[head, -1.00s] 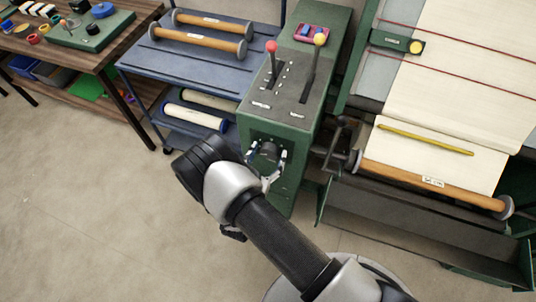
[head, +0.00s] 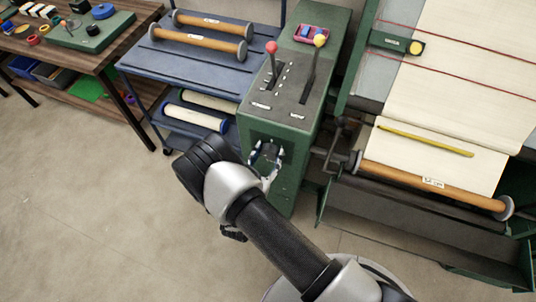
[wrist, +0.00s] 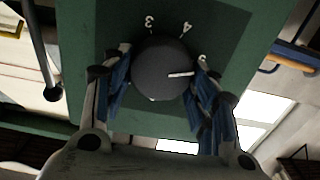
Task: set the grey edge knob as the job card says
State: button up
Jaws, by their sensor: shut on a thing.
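The dark grey round knob (wrist: 158,82) sits on the green front face of the machine cabinet. It also shows in the head view (head: 270,151), partly covered by my gripper. A white pointer line on the knob points to the right in the wrist view. Tilted white marks surround it; one looks like a 3, one like a 4, and another at the right is hard to read. My gripper (wrist: 158,92) has its blue-padded fingers on either side of the knob, shut on it. No job card can be made out for certain.
Above the knob, the green cabinet (head: 283,185) carries a red-knobbed lever (head: 272,48) and a yellow-knobbed lever (head: 320,41). A blue cart (head: 190,65) with rollers stands left. A cloth roll machine (head: 435,180) with a crank stands right. The floor at left is clear.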

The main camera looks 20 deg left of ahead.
jog(key=n+b, duration=0.1)
jog(key=n, duration=0.4)
jog(key=shift+a+f, duration=0.1)
jog(key=shift+a, duration=0.05)
jog(key=n+b, duration=0.1)
jog(key=n, duration=0.4)
jog(key=shift+a+f, duration=0.1)
jog(key=n+b, duration=0.1)
jog(key=n, duration=0.3)
jog(key=shift+f+n, duration=0.1)
jog(key=shift+n, duration=0.3)
jog(key=n, duration=0.4)
jog(key=shift+f+n, duration=0.15)
jog(key=shift+n, duration=0.25)
jog(key=o, duration=1)
jog(key=shift+a, duration=0.1)
jog(key=shift+o, duration=0.2)
